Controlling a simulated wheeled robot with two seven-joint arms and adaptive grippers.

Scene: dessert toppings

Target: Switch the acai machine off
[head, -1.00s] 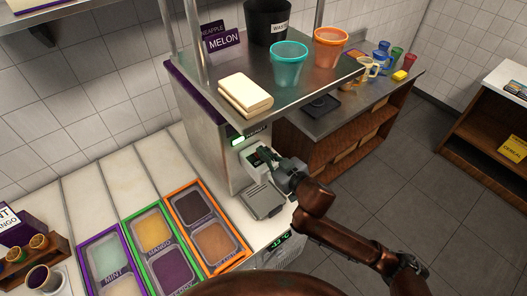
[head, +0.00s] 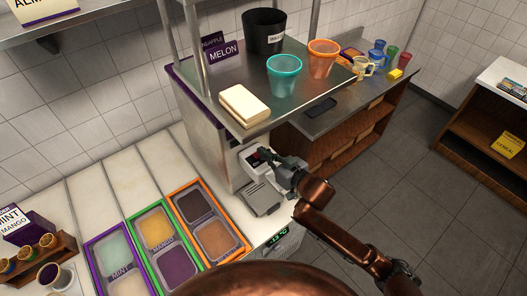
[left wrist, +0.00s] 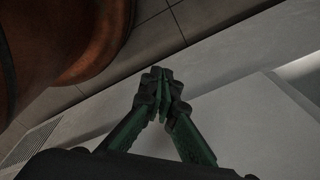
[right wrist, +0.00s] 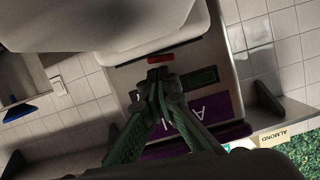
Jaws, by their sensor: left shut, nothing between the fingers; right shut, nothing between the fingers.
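The acai machine (head: 208,137) is a steel box under the shelf, with a pale front unit. My right gripper (head: 270,161) is shut and empty at that front unit in the head view. In the right wrist view, my right gripper (right wrist: 160,80) points at the front panel, which has a red switch (right wrist: 161,58), a dark green display (right wrist: 199,77) and a purple label (right wrist: 215,106). The fingertips are close below the switch; I cannot tell whether they touch it. The display looks unlit. My left gripper (left wrist: 163,82) is shut and empty, over a pale surface.
Topping tubs (head: 172,243) sit on the counter at left. Floor (head: 430,190) is open at right.

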